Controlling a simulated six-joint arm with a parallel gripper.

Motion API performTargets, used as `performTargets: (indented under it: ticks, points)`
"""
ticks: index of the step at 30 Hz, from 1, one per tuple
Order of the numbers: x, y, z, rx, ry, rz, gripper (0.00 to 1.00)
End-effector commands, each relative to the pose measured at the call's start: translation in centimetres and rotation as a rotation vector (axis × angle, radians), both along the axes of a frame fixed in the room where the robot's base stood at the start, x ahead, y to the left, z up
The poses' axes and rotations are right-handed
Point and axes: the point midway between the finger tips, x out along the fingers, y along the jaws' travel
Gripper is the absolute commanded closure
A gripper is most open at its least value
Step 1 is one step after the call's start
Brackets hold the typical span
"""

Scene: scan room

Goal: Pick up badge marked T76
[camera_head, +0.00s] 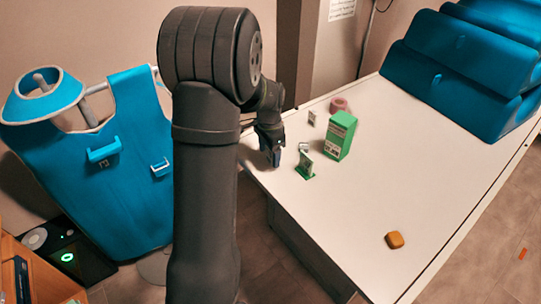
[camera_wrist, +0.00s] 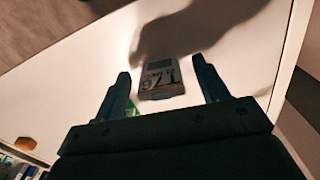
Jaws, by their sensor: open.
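A small grey-white badge (camera_wrist: 161,80) lies on the white table in the wrist view. Its dark marking appears upside down and reads as T76. My gripper (camera_wrist: 161,70) is open, with one finger on each side of the badge in that view and a gap to each. I cannot tell how high the fingertips are above it. In the head view my gripper (camera_head: 273,158) points down over the table's left edge. A small pale item (camera_head: 304,147) is just right of it; I cannot tell whether it is the badge.
A green holder (camera_head: 305,168) and a green box (camera_head: 340,136) stand to the right of my gripper. A small white item (camera_head: 312,117) and a pink roll (camera_head: 340,108) are behind. An orange block (camera_head: 395,240) lies nearer the front. Blue cushions (camera_head: 450,80) fill the far end.

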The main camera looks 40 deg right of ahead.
Motion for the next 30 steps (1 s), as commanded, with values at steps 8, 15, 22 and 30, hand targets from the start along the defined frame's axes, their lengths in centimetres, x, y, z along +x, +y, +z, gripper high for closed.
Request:
performTargets:
  ticks: [8,15,22,30]
  points:
    - [0.0,0.0,-0.7,0.000,-0.001,0.000,0.33]
    - [0.0,0.0,-0.7,-0.001,-0.001,0.000,0.70]
    - [0.0,0.0,-0.7,-0.001,-0.001,0.000,0.80]
    - [0.0,-0.1,0.3,-0.003,-0.003,0.000,0.80]
